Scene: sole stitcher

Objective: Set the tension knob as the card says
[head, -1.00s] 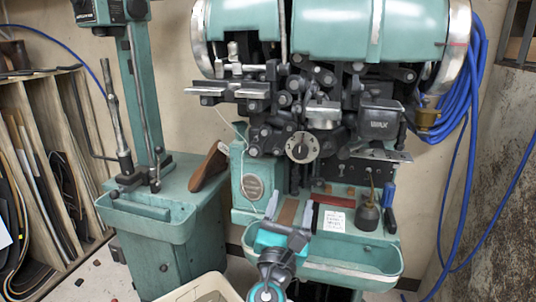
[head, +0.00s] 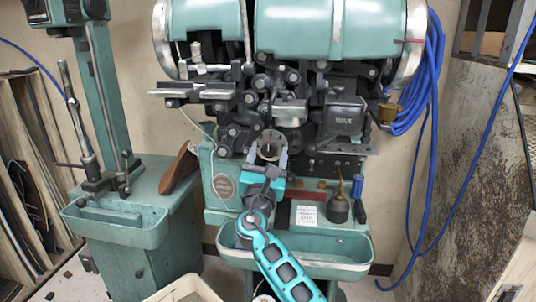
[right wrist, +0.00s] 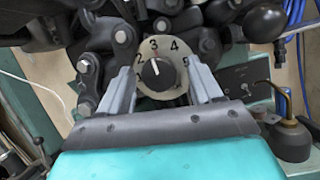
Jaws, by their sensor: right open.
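The tension knob is a dark round knob (right wrist: 156,74) at the centre of a pale dial plate (right wrist: 207,45) with numbers; 2, 3, 4 and 5 can be read. A white pointer line on the knob points up, close to the 3. The dial also shows in the head view (head: 269,143) on the machine's front. My right gripper (head: 267,158) is open, its fingers reaching up on either side of the knob; contact cannot be told. In the right wrist view the two fingers (right wrist: 158,85) flank the dial. The white card (head: 308,216) stands below; its writing is too small to read.
An oil can (head: 338,208) and a blue-handled tool (head: 357,188) stand right of the card. A teal tray (head: 345,250) juts out below. Dark linkages crowd around the dial. Blue hoses (head: 428,80) hang at right.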

